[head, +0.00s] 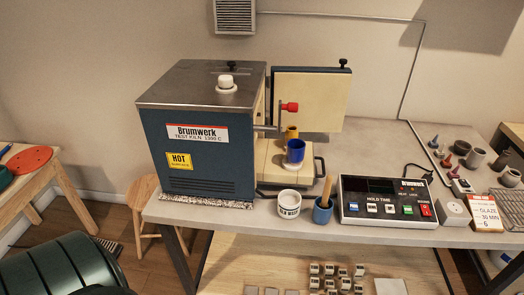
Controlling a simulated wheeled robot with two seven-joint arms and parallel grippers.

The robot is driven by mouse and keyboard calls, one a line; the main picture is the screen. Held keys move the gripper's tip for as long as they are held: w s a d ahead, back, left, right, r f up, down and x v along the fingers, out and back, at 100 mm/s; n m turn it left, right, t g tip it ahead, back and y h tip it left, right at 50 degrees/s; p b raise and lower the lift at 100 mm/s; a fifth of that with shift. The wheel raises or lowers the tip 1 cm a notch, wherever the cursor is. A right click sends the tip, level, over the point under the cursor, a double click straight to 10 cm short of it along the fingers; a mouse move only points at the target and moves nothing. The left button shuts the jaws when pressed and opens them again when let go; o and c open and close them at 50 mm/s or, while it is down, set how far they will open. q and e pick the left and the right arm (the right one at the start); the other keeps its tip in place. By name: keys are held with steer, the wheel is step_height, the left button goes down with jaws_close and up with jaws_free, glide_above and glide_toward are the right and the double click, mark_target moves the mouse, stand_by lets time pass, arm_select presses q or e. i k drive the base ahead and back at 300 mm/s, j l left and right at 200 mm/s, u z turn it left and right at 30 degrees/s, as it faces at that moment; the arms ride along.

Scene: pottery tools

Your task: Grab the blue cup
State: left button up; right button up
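A second, duller blue pot (322,212) holding a wooden stick stands on the table by the control box. Neither of my grippers shows in the head view, and nothing is seen touching the blue cup.
The blue kiln (205,140) with a hot-surface label stands left of the cup; its pale door (312,98) is behind the cup. A white jar (289,203) and control box (385,202) stand in front.

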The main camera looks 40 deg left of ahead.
mark_target(295, 152)
steer(key=k+j, duration=0.15)
steer(key=j, duration=0.25)
steer(key=k+j, duration=0.2)
steer(key=j, duration=0.15)
steer(key=k+j, duration=0.15)
steer(key=j, duration=0.25)
